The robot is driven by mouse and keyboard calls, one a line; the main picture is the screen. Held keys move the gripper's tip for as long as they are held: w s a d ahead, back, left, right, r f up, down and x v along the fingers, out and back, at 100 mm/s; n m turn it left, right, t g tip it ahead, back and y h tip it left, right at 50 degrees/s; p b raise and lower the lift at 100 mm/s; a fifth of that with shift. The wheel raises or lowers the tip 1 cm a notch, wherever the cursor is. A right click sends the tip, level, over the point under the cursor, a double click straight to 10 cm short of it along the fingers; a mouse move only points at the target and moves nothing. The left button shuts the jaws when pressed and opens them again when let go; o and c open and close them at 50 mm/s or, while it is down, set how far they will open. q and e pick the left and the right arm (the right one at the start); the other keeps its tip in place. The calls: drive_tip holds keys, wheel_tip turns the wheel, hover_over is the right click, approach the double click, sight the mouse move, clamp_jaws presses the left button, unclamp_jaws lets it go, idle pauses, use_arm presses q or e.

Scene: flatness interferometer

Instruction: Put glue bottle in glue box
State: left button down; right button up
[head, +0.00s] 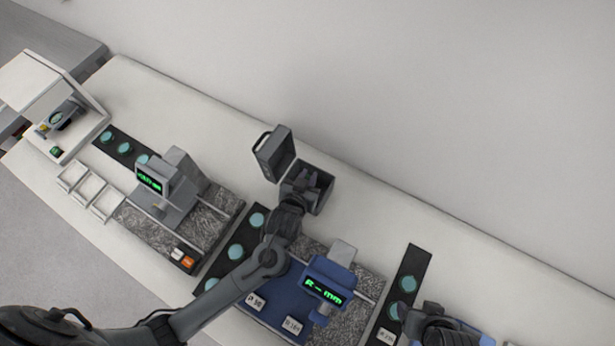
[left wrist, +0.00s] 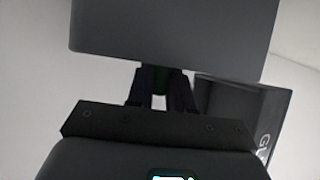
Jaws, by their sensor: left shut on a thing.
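The grey glue box (head: 325,198) stands open near the back edge of the bench, with its lid (head: 273,153) raised at its upper left. My left gripper (head: 304,182) is at the box's opening, pointing into it. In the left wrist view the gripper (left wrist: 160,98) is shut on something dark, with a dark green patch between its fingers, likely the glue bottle. The bottle's shape is hidden by fingers and shadow. A dark panel (left wrist: 242,108) with partly visible white lettering is to the right, and a grey slab fills the top.
A blue gauge (head: 327,283) with a green display stands below the box. A grey gauge (head: 165,190) and a white rack (head: 90,190) are to the left. Dark strips (head: 233,250) hold teal discs. A dark part, apparently my right arm, is at bottom right. Bench right of the box is clear.

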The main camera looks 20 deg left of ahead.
use_arm(q)
drive_tip(key=c, duration=1)
unclamp_jaws()
drive_tip(key=shift+f, duration=0.1)
drive_tip(key=a+p+v, duration=0.1)
drive_tip(key=v, duration=1.1)
drive_tip(key=s+a+m+g, duration=0.1)
drive_tip(key=s+a+g, duration=0.2)
drive_tip(key=s, duration=0.3)
drive_tip(key=s+a+f+m+g+h, duration=0.1)
drive_tip(key=s+a+g, duration=0.3)
drive_tip(key=s+g, duration=0.1)
drive_tip(key=shift+s+f+m+g, duration=0.3)
drive_tip(key=shift+s+m, duration=0.1)
drive_tip(key=shift+s, duration=0.05)
